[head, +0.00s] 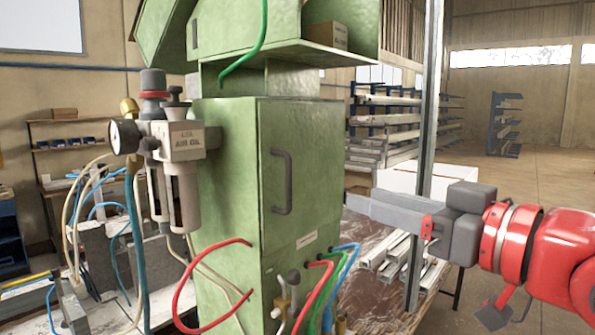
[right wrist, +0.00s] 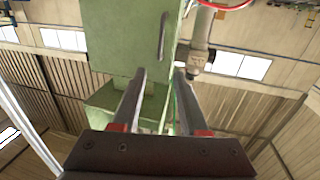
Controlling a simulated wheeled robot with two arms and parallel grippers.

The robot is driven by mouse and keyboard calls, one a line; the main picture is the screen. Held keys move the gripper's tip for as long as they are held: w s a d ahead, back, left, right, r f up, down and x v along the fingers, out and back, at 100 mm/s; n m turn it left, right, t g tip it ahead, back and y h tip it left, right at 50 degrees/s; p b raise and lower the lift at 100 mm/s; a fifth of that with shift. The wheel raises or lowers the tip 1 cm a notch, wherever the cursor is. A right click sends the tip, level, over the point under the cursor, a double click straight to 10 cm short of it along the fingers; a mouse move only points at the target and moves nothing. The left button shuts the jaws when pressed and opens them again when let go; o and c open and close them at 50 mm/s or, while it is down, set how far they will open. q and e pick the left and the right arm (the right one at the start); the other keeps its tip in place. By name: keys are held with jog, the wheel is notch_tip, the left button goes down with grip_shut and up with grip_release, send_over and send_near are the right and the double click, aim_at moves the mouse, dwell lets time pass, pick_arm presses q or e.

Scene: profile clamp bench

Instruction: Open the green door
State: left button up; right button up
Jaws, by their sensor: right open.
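The green door (head: 318,170) is the front of a green metal cabinet and appears closed. Its dark grey upright bar handle (head: 287,182) is on the door's left side. My right gripper (head: 358,203) comes in from the right, open and empty, with its fingers pointing left towards the door. It is to the right of the handle and apart from it. In the right wrist view, the handle (right wrist: 162,37) shows beyond the gap between the open fingers (right wrist: 160,75). My left gripper is out of view.
An air regulator with a gauge (head: 180,150) hangs left of the door. Red, blue and green hoses (head: 325,285) loop below it. A bench with metal profiles (head: 385,255) lies at the right.

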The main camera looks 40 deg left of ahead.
aim_at(290, 174)
jog(key=p+x, duration=0.4)
jog(key=x, duration=1.1)
jog(key=shift+a+r+p, duration=0.1)
jog(key=shift+a+p, duration=0.1)
jog(key=shift+p, duration=0.15)
jog(key=shift+w+a, duration=0.15)
jog(key=shift+a, duration=0.3)
grip_shut()
